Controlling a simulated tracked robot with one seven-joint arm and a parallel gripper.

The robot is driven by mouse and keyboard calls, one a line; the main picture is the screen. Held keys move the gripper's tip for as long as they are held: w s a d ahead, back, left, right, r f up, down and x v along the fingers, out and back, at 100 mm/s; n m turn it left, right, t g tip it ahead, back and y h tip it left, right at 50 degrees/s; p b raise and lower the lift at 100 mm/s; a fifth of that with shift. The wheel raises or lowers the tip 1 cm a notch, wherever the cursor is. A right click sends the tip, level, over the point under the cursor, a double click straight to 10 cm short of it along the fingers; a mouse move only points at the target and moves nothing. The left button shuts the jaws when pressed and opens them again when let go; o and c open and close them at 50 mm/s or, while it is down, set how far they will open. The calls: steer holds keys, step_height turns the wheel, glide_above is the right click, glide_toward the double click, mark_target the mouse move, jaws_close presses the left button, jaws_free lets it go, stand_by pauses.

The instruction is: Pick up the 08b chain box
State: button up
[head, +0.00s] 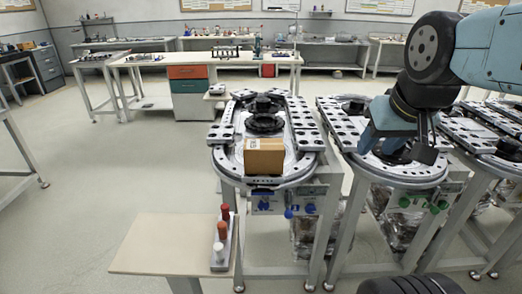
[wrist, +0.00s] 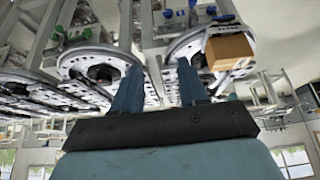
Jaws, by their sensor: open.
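In the head view my gripper (head: 407,150) hangs over the ring track to the right, apart from the box. The box also shows in the wrist view (wrist: 229,50), upper right, beyond the right finger. My gripper's two blue fingers (wrist: 157,80) are spread apart with nothing between them.
A second ring track (head: 400,176) lies under my gripper, with more tracks to the right. A small table (head: 160,245) at the front left bears a rack with red and white pieces (head: 221,235). Workbenches (head: 215,60) stand at the back.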

steer(key=o, duration=0.3)
steer(key=shift+w+f, duration=0.1)
steer(key=shift+o, duration=0.7)
steer(key=shift+w+a+f+g, duration=0.2)
steer(key=shift+f+g, duration=0.05)
steer(key=shift+g, duration=0.05)
steer(key=o, duration=0.6)
steer(key=w+a+f+m+g+y, duration=0.2)
steer(key=f, duration=0.1)
steer(key=w+a+f+m+g+y, duration=0.1)
steer(key=w+f+g, duration=0.1)
steer(key=shift+m, duration=0.4)
steer(key=shift+o, duration=0.2)
steer(key=m+y, duration=1.5)
glide_toward(269, 154)
steer(key=w+d+f, duration=0.2)
steer(key=w+d, duration=0.1)
steer(key=d, duration=0.1)
steer(key=a, duration=0.8)
steer(key=shift+w+a, duration=0.25)
steer(key=shift+w+a+f, duration=0.1)
steer(key=shift+w+a, duration=0.05)
steer(key=shift+a, duration=1.15)
steer(key=shift+w+a, duration=0.2)
steer(key=shift+a, duration=1.15)
